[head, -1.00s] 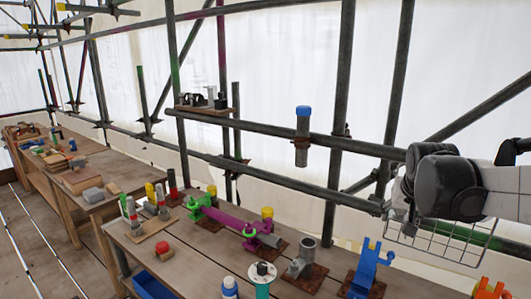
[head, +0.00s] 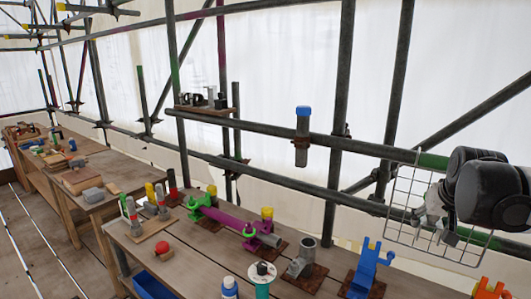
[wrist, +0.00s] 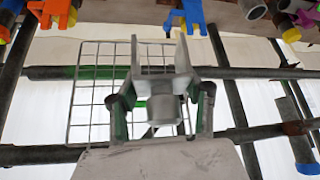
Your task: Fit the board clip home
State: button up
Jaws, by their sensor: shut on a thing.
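My gripper (wrist: 161,103) is shut on a grey forked clip (wrist: 160,72), which looks like the board clip. The wrist view shows one finger on each side of it. Its two flat prongs point toward the top of that picture, and a short round socket sits below them. In the head view my gripper (head: 433,212) is at the right, in front of the wire basket and the rails, and largely hides the clip. In the wrist view the clip overlaps the wire basket (wrist: 90,122); I cannot tell whether they touch.
Below on the bench (head: 195,262) stand a blue forked piece (head: 367,268), a grey pipe fitting (head: 302,262) and a purple tube (head: 225,218). A blue-capped upright stub (head: 302,145) is on the rail to the left.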

jog(key=s+d, duration=0.3)
jog(key=d, duration=0.4)
jog(key=s+d+b, duration=0.1)
jog(key=s+d, duration=0.3)
jog(key=d, duration=0.4)
jog(key=shift+s+d, duration=0.15)
jog(key=shift+d, duration=0.15)
jog(key=s+d+b, duration=0.1)
jog(key=s+d, duration=0.3)
jog(key=d, duration=0.5)
jog(key=s+d+b, duration=0.1)
jog(key=s+d, duration=0.3)
jog(key=d, duration=0.5)
jog(key=shift+s, duration=0.2)
jog(key=s+d, duration=0.4)
jog(key=d, duration=0.5)
jog(key=s+d, duration=0.4)
jog(key=d, duration=0.5)
jog(key=shift+s, duration=0.25)
jog(key=shift+d, duration=0.1)
jog(key=s+d+p, duration=0.2)
jog(key=s+d, duration=0.2)
jog(key=d, duration=0.5)
jog(key=s+d+p, duration=0.3)
jog(key=s+d, duration=0.1)
jog(key=d, duration=0.5)
jog(key=shift+s, duration=0.2)
